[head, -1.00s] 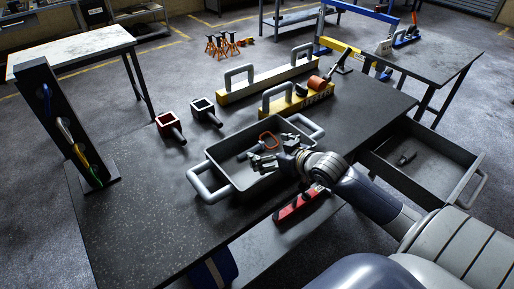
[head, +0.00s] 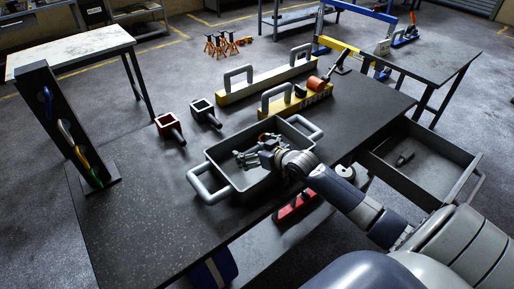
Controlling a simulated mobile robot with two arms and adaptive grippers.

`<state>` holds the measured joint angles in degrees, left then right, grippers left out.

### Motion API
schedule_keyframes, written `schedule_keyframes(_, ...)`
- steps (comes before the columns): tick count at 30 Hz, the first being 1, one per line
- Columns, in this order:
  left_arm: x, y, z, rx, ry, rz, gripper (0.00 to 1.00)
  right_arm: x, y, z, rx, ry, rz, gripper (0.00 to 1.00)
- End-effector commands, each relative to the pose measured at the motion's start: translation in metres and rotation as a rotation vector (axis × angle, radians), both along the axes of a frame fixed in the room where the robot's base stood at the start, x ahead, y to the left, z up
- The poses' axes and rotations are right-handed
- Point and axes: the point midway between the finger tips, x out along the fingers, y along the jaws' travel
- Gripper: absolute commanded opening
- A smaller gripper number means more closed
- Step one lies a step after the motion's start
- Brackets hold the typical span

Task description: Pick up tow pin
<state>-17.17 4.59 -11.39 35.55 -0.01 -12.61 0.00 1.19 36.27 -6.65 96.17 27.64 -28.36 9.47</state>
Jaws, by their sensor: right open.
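The thing that I take for the tow pin (head: 264,137) lies in the grey tray (head: 217,162) on the dark workbench. Only part of its red-orange loop shows, just behind my right gripper; the rest is hidden. My right gripper (head: 240,158) is open inside the tray's outline, fingers pointing left, in front of the loop. I cannot tell whether it touches anything. My left gripper is not in view.
Two yellow bars with grey handles (head: 297,103) stand behind the tray. Two square-headed sockets (head: 203,108) lie at the back left. A dark upright rack (head: 62,130) stands left. An open drawer (head: 430,165) juts out right. The bench's left front is clear.

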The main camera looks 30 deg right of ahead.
Motion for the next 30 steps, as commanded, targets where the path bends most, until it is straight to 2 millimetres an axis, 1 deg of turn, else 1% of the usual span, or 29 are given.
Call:
schedule_keyframes(1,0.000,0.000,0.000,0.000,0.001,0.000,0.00,0.000,0.000,0.000,0.000,0.000,0.000,1.00)
schedule_keyframes(2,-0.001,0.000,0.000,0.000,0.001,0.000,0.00,0.000,0.000,0.000,0.000,0.000,0.000,0.95)
schedule_keyframes(3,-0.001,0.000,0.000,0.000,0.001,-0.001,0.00,0.000,0.000,0.000,0.000,0.000,0.000,0.86)
schedule_keyframes(5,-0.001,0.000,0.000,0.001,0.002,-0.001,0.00,0.000,0.000,0.000,0.000,0.000,0.000,0.73)
schedule_keyframes(6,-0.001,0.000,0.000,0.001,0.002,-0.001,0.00,0.000,0.000,0.000,0.000,0.000,0.000,0.64)
schedule_keyframes(11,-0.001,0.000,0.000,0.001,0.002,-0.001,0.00,0.000,0.000,0.000,0.000,0.001,0.000,0.27)
schedule_keyframes(12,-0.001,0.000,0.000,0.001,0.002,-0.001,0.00,0.000,0.000,0.000,0.000,0.001,0.000,0.18)
schedule_keyframes(14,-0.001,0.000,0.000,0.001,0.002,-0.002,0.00,0.000,0.000,0.000,0.000,0.001,0.000,0.05)
schedule_keyframes(15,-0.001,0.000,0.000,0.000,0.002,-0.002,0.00,0.000,0.000,0.000,0.000,0.001,0.000,0.00)
schedule_keyframes(26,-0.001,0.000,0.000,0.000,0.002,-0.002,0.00,0.000,0.000,0.002,0.000,-0.003,0.000,0.00)
schedule_keyframes(29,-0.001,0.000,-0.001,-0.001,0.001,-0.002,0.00,0.001,0.000,0.009,-0.001,-0.004,0.000,0.00)
schedule_keyframes(30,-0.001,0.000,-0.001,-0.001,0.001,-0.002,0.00,0.001,0.000,0.014,0.000,-0.006,0.000,0.00)
